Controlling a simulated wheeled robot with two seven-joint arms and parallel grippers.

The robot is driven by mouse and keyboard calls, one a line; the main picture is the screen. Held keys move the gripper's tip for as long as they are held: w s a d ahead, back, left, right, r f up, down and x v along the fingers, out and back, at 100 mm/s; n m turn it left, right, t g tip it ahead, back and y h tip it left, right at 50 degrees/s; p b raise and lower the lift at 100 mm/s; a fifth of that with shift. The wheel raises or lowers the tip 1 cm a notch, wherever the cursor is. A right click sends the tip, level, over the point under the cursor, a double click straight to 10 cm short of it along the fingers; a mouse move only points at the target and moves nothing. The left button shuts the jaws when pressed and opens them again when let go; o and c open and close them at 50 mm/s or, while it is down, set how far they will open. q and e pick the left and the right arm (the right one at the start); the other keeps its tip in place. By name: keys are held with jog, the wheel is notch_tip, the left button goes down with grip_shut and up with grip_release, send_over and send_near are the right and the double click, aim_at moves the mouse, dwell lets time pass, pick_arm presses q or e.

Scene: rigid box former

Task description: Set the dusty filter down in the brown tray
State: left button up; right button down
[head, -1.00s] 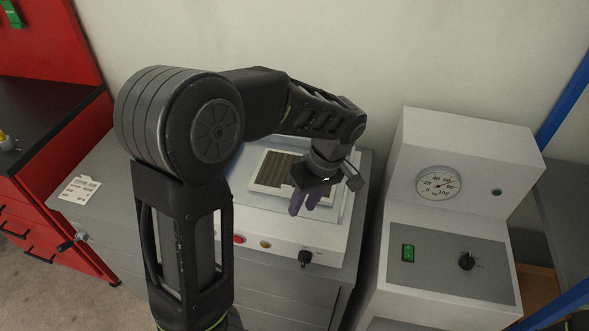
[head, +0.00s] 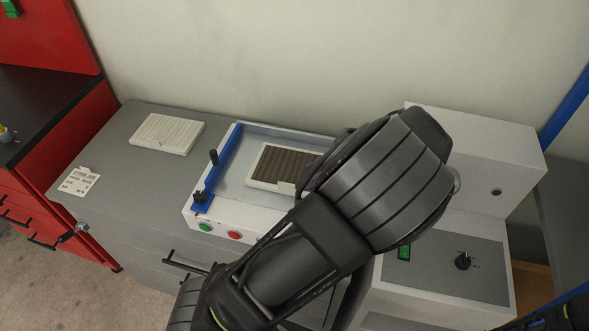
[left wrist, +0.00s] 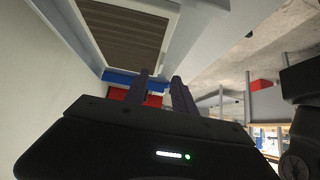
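The dusty filter (head: 283,166), brown pleats in a white frame, lies in the bed of the white machine. Its right end is hidden behind my left arm. It also shows at the top of the left wrist view (left wrist: 122,38). My left gripper (left wrist: 160,78) has its two fingers apart with nothing between them, off the filter's edge; in the head view my arm hides it. A brown surface (head: 536,285) shows partly at the lower right; I cannot tell whether it is the brown tray.
A clean white filter (head: 167,134) and a white card (head: 79,181) lie on the grey cabinet top. The machine has a blue bar (head: 222,165) with a black handle. A white gauge machine (head: 470,150) stands at right, partly behind my arm.

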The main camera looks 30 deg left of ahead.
aim_at(294, 185)
pick_arm(q)
jog(key=shift+x, duration=0.8)
jog(key=shift+s+a+f+p, duration=0.2)
jog(key=shift+a+f+p, duration=0.1)
jog(key=shift+p, duration=0.15)
jog(key=p+x, duration=0.1)
jog(key=x, duration=0.2)
jog(key=shift+s+a+f, duration=0.1)
jog(key=shift+a+f, duration=0.05)
jog(key=shift+f, duration=0.15)
jog(key=shift+a+f, duration=0.2)
jog(key=shift+f, duration=0.1)
grip_shut()
dwell(0.6)
